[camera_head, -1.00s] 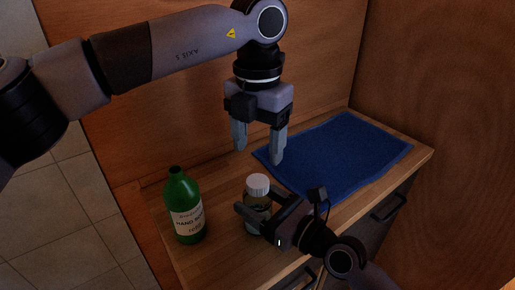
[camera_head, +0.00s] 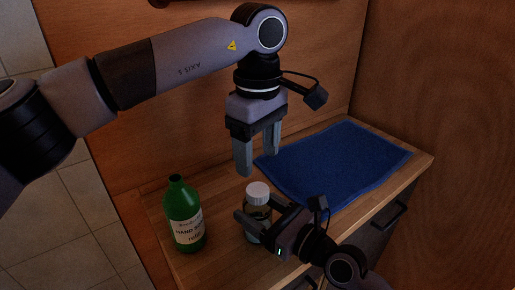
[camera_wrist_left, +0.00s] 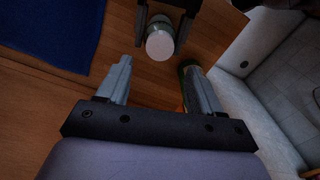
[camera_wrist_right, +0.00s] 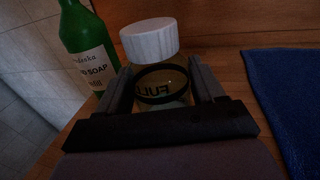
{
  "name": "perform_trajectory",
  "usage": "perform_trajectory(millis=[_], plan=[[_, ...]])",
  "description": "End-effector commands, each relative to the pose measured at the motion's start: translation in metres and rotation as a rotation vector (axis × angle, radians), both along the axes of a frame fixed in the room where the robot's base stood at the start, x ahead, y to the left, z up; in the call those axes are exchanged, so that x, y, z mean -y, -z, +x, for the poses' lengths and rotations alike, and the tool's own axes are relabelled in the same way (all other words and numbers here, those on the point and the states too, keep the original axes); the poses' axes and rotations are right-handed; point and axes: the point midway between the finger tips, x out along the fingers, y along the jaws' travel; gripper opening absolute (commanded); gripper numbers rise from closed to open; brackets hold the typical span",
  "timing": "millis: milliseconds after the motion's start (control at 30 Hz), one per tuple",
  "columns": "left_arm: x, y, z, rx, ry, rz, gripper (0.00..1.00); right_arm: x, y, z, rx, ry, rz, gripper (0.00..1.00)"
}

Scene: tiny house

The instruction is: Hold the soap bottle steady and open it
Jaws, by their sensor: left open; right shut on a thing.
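A small clear bottle (camera_head: 257,225) with a white cap (camera_head: 258,189) stands upright on the wooden counter. My right gripper (camera_head: 254,222) is shut around its body from the side. In the right wrist view the bottle (camera_wrist_right: 163,88) sits between the fingers, below the cap (camera_wrist_right: 150,40), which is on. My left gripper (camera_head: 259,162) is open and empty, pointing down above the cap and apart from it. In the left wrist view the cap (camera_wrist_left: 160,46) shows beyond and between the open fingers. A green bottle (camera_head: 184,208) labelled hand soap, with an open-looking neck, stands to the left.
The counter (camera_head: 222,240) is wooden, with a blue mat (camera_head: 335,160) spread over its right part. A wooden wall rises behind. Dark drawers with a handle (camera_head: 389,211) are at the front. The green bottle stands close to the held bottle's left.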

Motion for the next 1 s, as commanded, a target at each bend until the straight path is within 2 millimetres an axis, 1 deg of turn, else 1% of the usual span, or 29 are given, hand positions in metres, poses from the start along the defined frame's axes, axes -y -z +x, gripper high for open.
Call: perform_trajectory(millis=[100,400,600,700,833,933,1000], plan=[[0.000,0.000,0.000,-0.001,0.193,-0.001,0.66,0.000,0.000,0.000,0.000,0.001,-0.001,0.00],[0.000,0.000,0.000,-0.001,0.684,-0.001,0.66,0.000,0.000,0.000,0.000,0.001,-0.001,0.00],[0.000,0.000,0.000,-0.002,0.931,-0.001,0.66,0.000,0.000,0.000,0.000,0.001,-0.001,0.00],[0.000,0.000,0.000,-0.002,1.005,-0.001,0.66,0.000,0.000,0.000,0.000,0.001,-0.001,0.00],[-0.001,0.002,0.000,-0.002,1.051,-0.001,0.66,0.000,0.000,0.000,0.000,0.001,-0.001,0.00],[-0.001,0.011,0.000,-0.004,1.060,-0.001,0.66,0.000,0.000,0.000,0.000,0.001,-0.001,0.00],[-0.001,0.020,0.000,-0.003,1.060,-0.002,0.66,0.000,0.000,0.000,0.000,0.001,-0.001,0.00]])
